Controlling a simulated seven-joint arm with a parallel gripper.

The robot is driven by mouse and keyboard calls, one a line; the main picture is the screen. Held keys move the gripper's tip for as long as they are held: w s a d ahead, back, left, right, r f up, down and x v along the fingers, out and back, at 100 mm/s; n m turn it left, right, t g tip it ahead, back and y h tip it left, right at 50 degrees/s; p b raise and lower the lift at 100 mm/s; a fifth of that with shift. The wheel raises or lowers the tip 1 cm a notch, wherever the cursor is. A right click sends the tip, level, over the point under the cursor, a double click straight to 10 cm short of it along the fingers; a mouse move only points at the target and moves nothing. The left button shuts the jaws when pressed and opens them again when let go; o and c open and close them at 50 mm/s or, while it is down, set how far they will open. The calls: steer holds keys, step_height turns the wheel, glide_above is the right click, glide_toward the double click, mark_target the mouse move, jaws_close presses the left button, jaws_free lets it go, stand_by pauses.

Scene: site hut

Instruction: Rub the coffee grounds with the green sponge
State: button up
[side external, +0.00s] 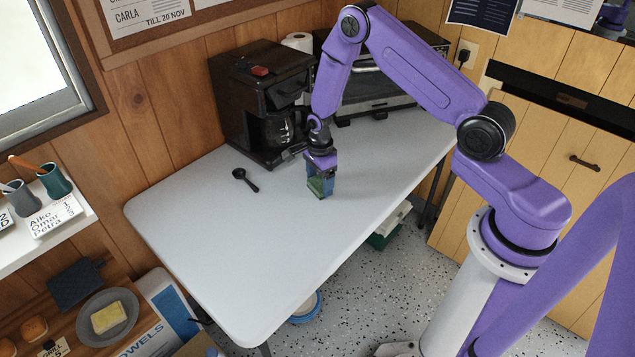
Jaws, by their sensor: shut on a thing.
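My gripper (320,174) points down over the white table (225,240), in front of the coffee maker. It is shut on the green sponge (317,187), which shows as a small green block between and below the fingers. The sponge is at or very close to the tabletop; I cannot tell whether it touches. I cannot make out any coffee grounds; they may be hidden by the sponge and gripper or too small to see.
A black coffee maker (250,90) with a glass carafe stands behind my gripper. A black scoop (245,180) lies to the left. A toaster oven (372,92) stands at the back. The table's front left is clear. A plate (88,333) with a yellow block is on a lower shelf.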

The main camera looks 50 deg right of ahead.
steer(key=shift+d, duration=4.7)
steer(key=shift+a, duration=5.85)
steer(key=shift+d+r, duration=0.15)
steer(key=shift+r, duration=3.95)
